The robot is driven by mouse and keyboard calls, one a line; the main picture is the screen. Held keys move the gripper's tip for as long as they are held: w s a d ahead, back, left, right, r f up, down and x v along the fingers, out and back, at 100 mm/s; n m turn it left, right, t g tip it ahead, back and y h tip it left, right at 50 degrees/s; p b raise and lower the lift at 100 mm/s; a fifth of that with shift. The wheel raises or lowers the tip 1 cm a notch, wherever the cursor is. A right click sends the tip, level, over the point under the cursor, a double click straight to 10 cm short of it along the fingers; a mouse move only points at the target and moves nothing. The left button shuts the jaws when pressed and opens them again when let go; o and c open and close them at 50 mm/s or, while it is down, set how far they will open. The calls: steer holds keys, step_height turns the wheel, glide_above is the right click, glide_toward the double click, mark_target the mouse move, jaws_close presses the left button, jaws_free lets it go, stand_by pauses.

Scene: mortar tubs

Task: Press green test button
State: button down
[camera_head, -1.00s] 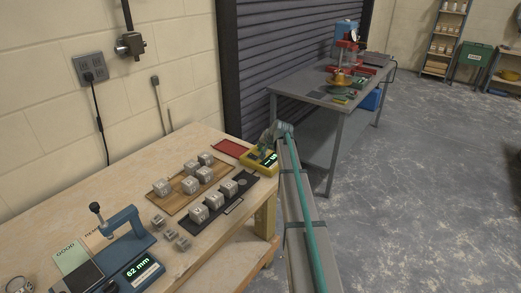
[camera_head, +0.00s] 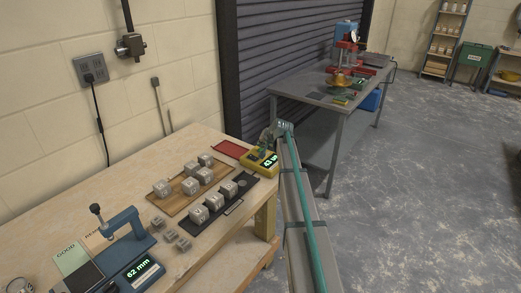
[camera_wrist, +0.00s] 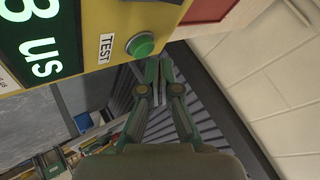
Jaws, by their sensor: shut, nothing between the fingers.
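The green button (camera_wrist: 141,45) sits on the yellow face of a test device, next to a "TEST" label, in the wrist view. The yellow device (camera_head: 250,163) stands at the far right end of the wooden bench in the head view, its display lit with green digits. My gripper (camera_wrist: 159,66) is shut and empty. Its fingertips are just below and right of the button in the wrist view, with a small gap showing. In the head view my gripper (camera_head: 264,143) is small, beside the device's back edge, and the button cannot be made out.
A red mat (camera_head: 230,149) lies left of the device. A wooden board (camera_head: 180,200) and a dark tray (camera_head: 226,206) with grey cubes are nearer. A blue gauge (camera_head: 135,262) reads 62 mm. A grey metal table (camera_head: 310,97) stands behind.

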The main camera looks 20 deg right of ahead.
steer(key=shift+r, duration=0.2)
steer(key=shift+r+p, duration=1)
steer(key=shift+r, duration=1.5)
